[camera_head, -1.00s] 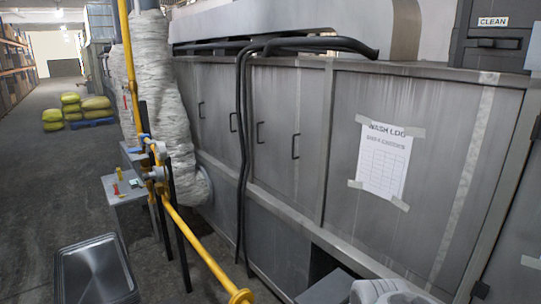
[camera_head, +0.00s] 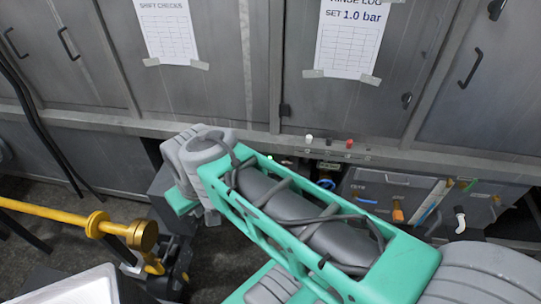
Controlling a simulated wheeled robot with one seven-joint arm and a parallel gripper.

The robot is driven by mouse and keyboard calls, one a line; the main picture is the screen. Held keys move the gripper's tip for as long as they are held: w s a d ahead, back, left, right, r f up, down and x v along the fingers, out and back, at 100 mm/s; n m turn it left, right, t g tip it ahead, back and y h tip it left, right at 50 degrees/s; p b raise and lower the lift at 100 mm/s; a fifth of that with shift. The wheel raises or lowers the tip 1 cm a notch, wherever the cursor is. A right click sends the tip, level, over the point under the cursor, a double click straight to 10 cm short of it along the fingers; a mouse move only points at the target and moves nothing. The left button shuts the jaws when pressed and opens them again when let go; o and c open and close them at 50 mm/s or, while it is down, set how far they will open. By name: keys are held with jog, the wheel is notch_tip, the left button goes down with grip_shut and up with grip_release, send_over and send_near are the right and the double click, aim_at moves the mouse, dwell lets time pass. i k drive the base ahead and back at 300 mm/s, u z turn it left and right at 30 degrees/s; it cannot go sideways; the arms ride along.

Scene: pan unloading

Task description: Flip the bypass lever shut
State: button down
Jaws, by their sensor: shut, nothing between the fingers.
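I cannot pick out the bypass lever with certainty. A small yellow handle-like piece (camera_head: 153,265) shows just below the brass end of the yellow pipe (camera_head: 70,218), at lower left. My gripper (camera_head: 172,277) appears as a dark shape beside that piece, at the end of my teal and grey arm. It is shut and empty. Its fingertips are hard to make out, and I cannot tell whether it touches the yellow piece.
A grey unit with coloured fittings (camera_head: 390,200) stands at right, partly behind my arm. Grey cabinets (camera_head: 230,75) line the back, with a rinse log sheet (camera_head: 348,40) taped on. A pale tray (camera_head: 70,288) shows at lower left. Black hoses (camera_head: 45,125) hang at left.

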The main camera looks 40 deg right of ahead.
aim_at(465, 190)
jog(key=z, duration=0.45)
jog(key=k, duration=0.6)
jog(key=z, duration=1.35)
jog(key=i, duration=0.75)
jog(key=z, duration=0.75)
